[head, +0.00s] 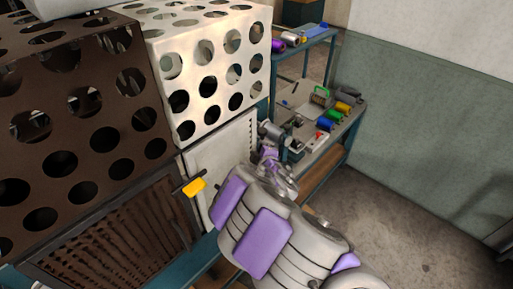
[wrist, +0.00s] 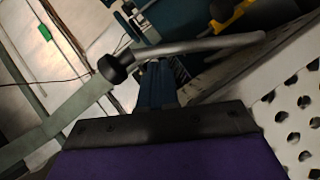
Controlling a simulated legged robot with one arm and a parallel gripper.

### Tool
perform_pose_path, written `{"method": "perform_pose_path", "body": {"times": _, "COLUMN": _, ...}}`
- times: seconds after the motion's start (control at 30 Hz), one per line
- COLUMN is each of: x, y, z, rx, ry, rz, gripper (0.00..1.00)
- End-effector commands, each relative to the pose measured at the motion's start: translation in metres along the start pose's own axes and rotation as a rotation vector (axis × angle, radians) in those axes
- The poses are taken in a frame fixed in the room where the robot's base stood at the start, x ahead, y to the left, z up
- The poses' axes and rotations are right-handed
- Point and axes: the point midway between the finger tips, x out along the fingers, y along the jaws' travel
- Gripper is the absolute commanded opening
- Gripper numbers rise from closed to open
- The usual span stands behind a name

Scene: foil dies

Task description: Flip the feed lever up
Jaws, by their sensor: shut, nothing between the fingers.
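In the wrist view a bent bare metal rod with a black ball knob (wrist: 117,67), which looks like the feed lever, crosses the upper middle. The rod runs right from the knob to a bend. In the head view I cannot make out this lever; my arm covers much of the machine's right side. My gripper (head: 269,158) is shut and empty, beside the machine's pale side panel and partly hidden by my arm. In the wrist view the rod crosses just beyond my purple and black gripper body; I cannot tell whether they touch.
A yellow handle (head: 195,188) on a dark bar sticks out from the machine front. Perforated brown (head: 80,110) and white (head: 215,65) guards stand above. A blue-framed bench (head: 325,150) with coloured spools is behind my arm. Open floor (head: 410,215) lies to the right.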

Motion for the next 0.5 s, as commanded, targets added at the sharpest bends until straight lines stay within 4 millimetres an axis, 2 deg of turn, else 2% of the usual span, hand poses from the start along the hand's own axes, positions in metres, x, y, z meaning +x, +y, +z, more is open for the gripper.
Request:
{"method": "perform_pose_path", "body": {"times": 0.3, "x": 0.0018, "y": 0.0011, "z": -0.0003, "rx": 0.009, "ry": 0.001, "rz": -0.006, "gripper": 0.00}}
{"method": "perform_pose_path", "body": {"times": 0.5, "x": 0.0083, "y": 0.0047, "z": 0.0067, "rx": 0.087, "ry": -0.002, "rz": -0.062, "gripper": 0.00}}
